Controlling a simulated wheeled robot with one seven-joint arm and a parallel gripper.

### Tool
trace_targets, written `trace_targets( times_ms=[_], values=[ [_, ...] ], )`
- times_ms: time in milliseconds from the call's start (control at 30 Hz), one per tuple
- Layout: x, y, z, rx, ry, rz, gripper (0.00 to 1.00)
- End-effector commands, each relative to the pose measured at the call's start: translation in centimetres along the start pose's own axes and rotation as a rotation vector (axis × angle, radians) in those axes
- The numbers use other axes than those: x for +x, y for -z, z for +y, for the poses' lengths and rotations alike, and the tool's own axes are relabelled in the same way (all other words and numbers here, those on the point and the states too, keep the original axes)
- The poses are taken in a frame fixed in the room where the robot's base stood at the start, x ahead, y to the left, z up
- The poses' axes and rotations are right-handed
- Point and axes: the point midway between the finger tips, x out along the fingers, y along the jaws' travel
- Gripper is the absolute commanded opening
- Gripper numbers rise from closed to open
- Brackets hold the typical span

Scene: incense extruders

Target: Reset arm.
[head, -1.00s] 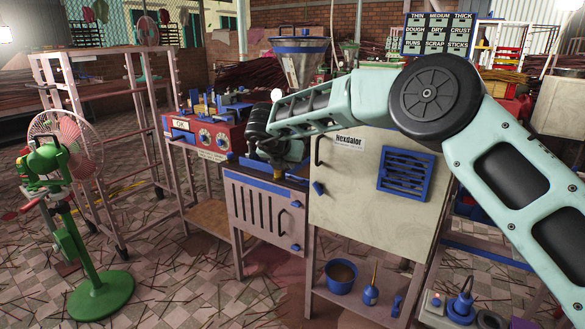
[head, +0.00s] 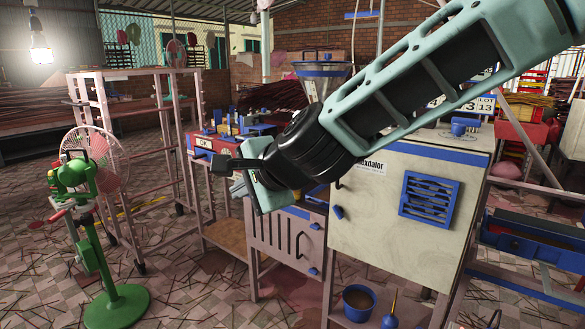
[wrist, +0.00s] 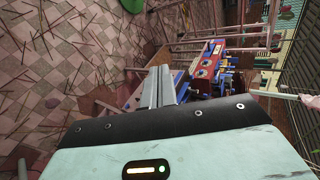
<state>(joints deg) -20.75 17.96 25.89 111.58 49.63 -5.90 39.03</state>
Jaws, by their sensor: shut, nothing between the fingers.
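My gripper (head: 237,187) is in the middle of the head view, raised in front of the red machine and the slatted cabinet. My teal and black arm reaches to it from the upper right. In the wrist view, its two grey fingers (wrist: 160,86) lie together with nothing between them. The gripper holds nothing and appears clear of the machines. My arm hides part of the hopper machine and the cabinet tops.
A red machine (head: 212,143) stands on a bench behind my gripper. A white cabinet (head: 372,225) with a blue vent stands to the right. A lit bulb (head: 40,50) hangs upper left. Floor between fan and bench looks open, with scattered sticks.

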Motion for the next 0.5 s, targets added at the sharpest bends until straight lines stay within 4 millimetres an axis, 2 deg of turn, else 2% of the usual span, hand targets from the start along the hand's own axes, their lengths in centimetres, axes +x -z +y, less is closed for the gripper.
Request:
trace_targets(
  times_ms=[33, 100, 200, 300, 500],
  values=[
    [-2.0, -1.4, 3.0, -0.177, -0.073, -0.057, 0.0],
    [-4.5, -2.8, 7.2, -0.408, -0.176, -0.141, 0.0],
    [-8.4, -3.5, 13.2, -0.697, -0.318, -0.257, 0.0],
    [-12.0, -3.4, 18.4, -0.921, -0.443, -0.365, 0.0],
    [-18.2, -2.0, 25.8, -1.225, -0.641, -0.544, 0.0]
  ],
)
